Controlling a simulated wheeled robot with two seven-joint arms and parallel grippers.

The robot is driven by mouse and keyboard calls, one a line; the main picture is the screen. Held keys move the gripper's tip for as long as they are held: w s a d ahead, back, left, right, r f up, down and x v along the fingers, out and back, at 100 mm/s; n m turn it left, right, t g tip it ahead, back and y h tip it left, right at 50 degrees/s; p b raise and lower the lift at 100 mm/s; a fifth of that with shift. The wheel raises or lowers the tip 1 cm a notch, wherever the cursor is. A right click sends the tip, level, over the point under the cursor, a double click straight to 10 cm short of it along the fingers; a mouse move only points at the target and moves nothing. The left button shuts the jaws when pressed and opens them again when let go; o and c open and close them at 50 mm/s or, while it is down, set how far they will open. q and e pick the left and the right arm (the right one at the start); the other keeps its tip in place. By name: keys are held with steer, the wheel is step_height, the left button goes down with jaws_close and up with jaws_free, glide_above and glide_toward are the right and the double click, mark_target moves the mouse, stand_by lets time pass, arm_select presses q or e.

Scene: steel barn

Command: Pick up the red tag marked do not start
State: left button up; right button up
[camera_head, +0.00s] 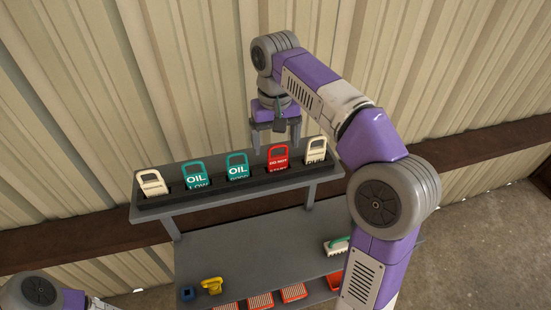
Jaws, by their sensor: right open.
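The red tag (278,159), with white lettering that reads DO NOT and a partly hidden line below, stands in the dark slotted rack (215,196) on the raised shelf. It is between a teal OIL tag and a cream tag. My right gripper (276,143) points down just above and behind the red tag, with its fingers apart and nothing visible between them. I cannot tell whether a finger touches the tag. My left gripper is out of view; only part of my left arm shows at the lower left.
Two teal OIL tags (194,177) (237,167) and cream tags (151,183) (315,151) share the rack. Below, the bench (240,248) holds a blue piece (187,293), a yellow item (211,285), a green-handled brush (337,246) and several red trays (294,292). A corrugated wall stands behind.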

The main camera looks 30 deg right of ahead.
mark_target(278, 156)
steer(key=f, duration=0.2)
steer(key=s+f, duration=0.1)
steer(key=f, duration=0.1)
steer(key=shift+d+f, duration=0.1)
steer(key=shift+f, duration=0.3)
steer(key=shift+w+f, duration=0.1)
steer(key=shift+f, duration=0.15)
steer(key=shift+c, duration=0.4)
steer(key=c, duration=1)
steer(key=shift+c, duration=0.2)
step_height(278, 156, up, 10)
steer(key=shift+r+p, duration=0.1)
steer(key=shift+p, duration=0.6)
